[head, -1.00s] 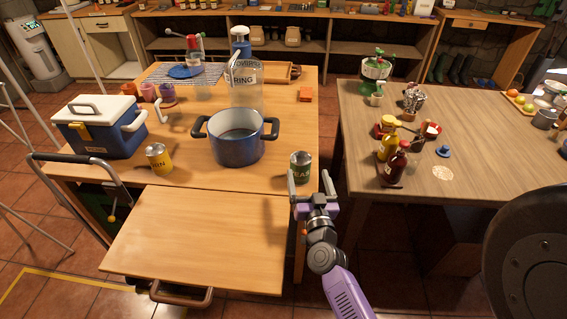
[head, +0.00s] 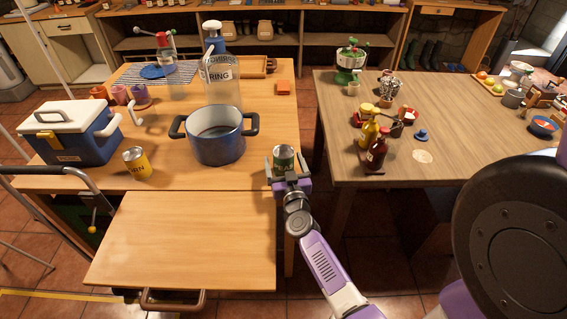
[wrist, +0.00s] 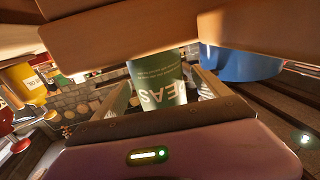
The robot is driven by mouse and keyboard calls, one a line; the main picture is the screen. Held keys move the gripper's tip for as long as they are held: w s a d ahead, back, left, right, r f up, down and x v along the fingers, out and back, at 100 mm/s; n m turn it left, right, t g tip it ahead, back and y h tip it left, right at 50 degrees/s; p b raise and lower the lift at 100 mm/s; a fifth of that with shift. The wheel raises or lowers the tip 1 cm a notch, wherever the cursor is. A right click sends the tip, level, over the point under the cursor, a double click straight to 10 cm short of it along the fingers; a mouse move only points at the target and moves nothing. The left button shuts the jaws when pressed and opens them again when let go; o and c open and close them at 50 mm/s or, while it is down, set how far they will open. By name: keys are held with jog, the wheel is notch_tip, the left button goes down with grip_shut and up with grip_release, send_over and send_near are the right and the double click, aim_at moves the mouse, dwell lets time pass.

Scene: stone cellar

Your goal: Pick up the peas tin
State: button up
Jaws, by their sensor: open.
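The peas tin (head: 284,158) is a green tin with a bare metal top, standing on the right front part of the left wooden table. In the wrist view its green label (wrist: 157,82) with pale lettering shows between the two fingers. My gripper (head: 287,166) is open, with one finger on each side of the tin. I cannot tell whether either finger touches it. The tin's lower part is hidden by my gripper in the head view.
A blue pot (head: 216,143) stands left of the tin. A yellow tin (head: 137,162) and a blue cooler box (head: 70,133) are further left. A lower wooden board (head: 185,240) lies in front. A second table (head: 450,130) with bottles (head: 376,154) stands right, across a gap.

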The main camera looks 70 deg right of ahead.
jog(key=shift+w+d, duration=0.25)
jog(key=shift+d, duration=0.1)
jog(key=shift+r, duration=0.1)
grip_shut()
jog(key=shift+r, duration=0.2)
notch_tip(320, 180, up, 11)
jog(key=p, duration=1.3)
jog(key=shift+r, duration=0.15)
jog(key=shift+s+d+r, duration=0.1)
jog(key=shift+s+r, duration=0.05)
jog(key=shift+r, duration=0.4)
notch_tip(320, 180, up, 7)
